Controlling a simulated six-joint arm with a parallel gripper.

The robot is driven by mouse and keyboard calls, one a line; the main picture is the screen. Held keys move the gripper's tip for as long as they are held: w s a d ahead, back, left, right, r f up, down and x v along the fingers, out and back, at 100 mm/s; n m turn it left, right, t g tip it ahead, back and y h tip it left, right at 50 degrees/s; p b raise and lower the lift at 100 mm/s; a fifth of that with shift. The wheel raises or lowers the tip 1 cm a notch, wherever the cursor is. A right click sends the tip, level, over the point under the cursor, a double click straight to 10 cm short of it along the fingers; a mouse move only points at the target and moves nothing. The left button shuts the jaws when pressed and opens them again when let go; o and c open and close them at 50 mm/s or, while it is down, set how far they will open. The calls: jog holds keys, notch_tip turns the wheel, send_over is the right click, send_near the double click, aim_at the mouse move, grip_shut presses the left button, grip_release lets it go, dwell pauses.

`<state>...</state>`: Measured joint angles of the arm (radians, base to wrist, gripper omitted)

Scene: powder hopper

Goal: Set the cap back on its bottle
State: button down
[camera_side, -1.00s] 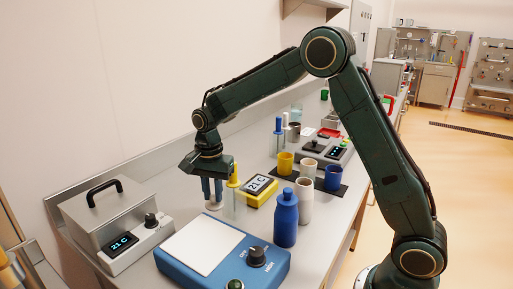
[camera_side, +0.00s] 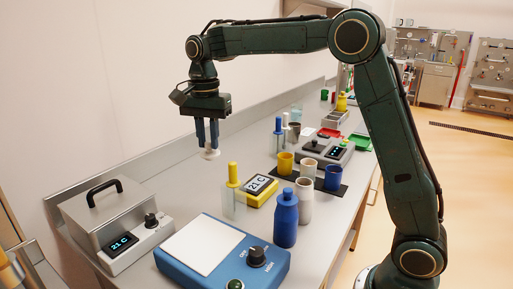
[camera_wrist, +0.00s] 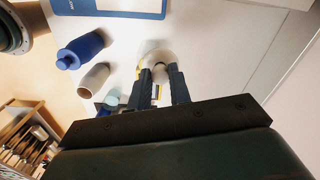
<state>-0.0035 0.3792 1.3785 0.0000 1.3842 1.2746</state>
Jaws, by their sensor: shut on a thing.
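My gripper (camera_side: 208,148) points down and is shut on a white cap (camera_side: 209,154), held by its narrow upper part well above the bench. In the wrist view the cap (camera_wrist: 153,53) shows pale between the fingertips (camera_wrist: 160,75). A white bottle (camera_side: 304,203) stands upright with an open top, to the right of and below my gripper. It also shows in the wrist view (camera_wrist: 93,80), left of the fingers. A blue bottle (camera_side: 286,220) with a narrower top stands beside it and also shows in the wrist view (camera_wrist: 83,48).
A blue hotplate-like device (camera_side: 222,250) and a metal box (camera_side: 108,212) fill the near bench. Cups, including a yellow one (camera_side: 285,163), stand on a dark mat behind the bottles.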

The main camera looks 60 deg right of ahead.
dwell(0.6)
jog(key=shift+s+d, duration=0.35)
jog(key=shift+d, duration=0.15)
jog(key=s+d+f+m, duration=0.1)
jog(key=s+d+m, duration=0.2)
jog(key=s+d, duration=0.3)
jog(key=s+d+f+m, duration=0.1)
jog(key=s+d+m, duration=0.2)
jog(key=s+d, duration=0.4)
jog(key=s, duration=0.6)
jog(key=shift+f, duration=0.3)
jog(key=shift+f, duration=0.15)
jog(key=shift+w+f, duration=0.1)
jog(key=shift+f, duration=2)
jog(key=shift+f, duration=0.65)
